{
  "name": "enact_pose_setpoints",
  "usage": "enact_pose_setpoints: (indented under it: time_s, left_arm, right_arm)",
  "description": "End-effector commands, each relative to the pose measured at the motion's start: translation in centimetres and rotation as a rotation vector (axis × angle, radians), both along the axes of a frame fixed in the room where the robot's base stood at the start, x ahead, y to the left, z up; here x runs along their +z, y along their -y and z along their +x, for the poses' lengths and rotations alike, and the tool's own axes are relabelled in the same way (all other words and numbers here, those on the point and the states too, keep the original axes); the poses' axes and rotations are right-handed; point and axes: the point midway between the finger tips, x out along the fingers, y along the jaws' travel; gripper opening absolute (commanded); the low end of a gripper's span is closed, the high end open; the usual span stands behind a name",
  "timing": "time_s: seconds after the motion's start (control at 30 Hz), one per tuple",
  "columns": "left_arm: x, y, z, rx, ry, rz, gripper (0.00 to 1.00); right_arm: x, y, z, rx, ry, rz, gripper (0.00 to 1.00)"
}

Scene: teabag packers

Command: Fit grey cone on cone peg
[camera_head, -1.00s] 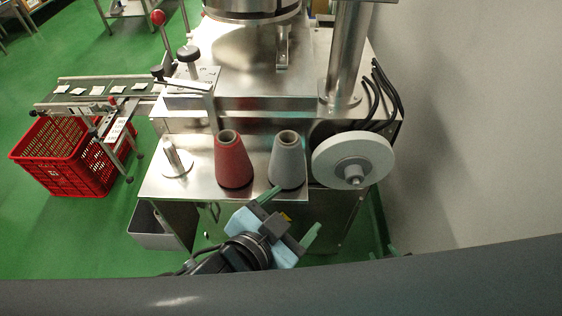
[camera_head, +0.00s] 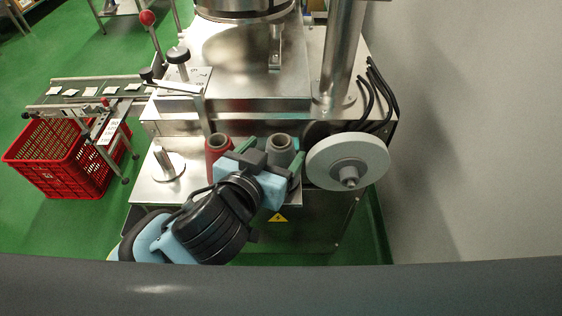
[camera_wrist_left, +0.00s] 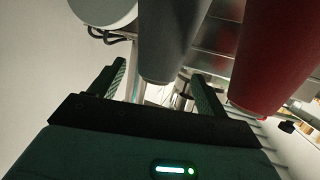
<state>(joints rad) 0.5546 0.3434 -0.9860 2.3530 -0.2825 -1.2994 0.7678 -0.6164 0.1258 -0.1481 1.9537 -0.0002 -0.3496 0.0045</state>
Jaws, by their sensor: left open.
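The grey cone (camera_head: 283,146) stands upright on the steel shelf, partly hidden behind my left gripper. My left gripper (camera_head: 270,160) is open, with its green fingertips on either side of the grey cone in the head view. In the left wrist view the grey cone (camera_wrist_left: 172,38) hangs between the two spread fingers (camera_wrist_left: 160,85); I cannot tell whether they touch it. The bare metal peg (camera_head: 165,164) on a round base stands at the left end of the shelf. My right gripper is not in view.
A red cone (camera_head: 216,150) stands close left of the grey cone and also shows in the left wrist view (camera_wrist_left: 275,50). A white reel (camera_head: 346,160) sits close on the right. The shelf around the peg is clear. A red crate (camera_head: 60,160) stands on the floor at left.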

Motion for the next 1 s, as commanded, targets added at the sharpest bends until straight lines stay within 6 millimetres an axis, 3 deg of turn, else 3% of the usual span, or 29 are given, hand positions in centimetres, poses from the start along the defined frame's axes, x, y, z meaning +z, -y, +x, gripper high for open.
enact_pose_setpoints:
  time_s: [0.17, 0.53, 0.83, 1.0]
  left_arm:
    - [-0.1, 0.2, 0.5, -0.001, 0.002, 0.002, 0.76]
    - [-1.0, 2.0, 4.2, -0.001, 0.003, 0.002, 0.76]
    - [-1.3, 2.2, 4.6, -0.002, -0.001, 0.000, 0.76]
    - [-1.3, 2.1, 4.6, -0.002, 0.000, -0.001, 0.56]
  right_arm:
    - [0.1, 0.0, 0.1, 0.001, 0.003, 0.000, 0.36]
    - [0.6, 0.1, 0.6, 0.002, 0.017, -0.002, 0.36]
    - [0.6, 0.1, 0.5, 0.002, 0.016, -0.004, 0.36]
    - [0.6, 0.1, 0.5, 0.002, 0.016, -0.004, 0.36]
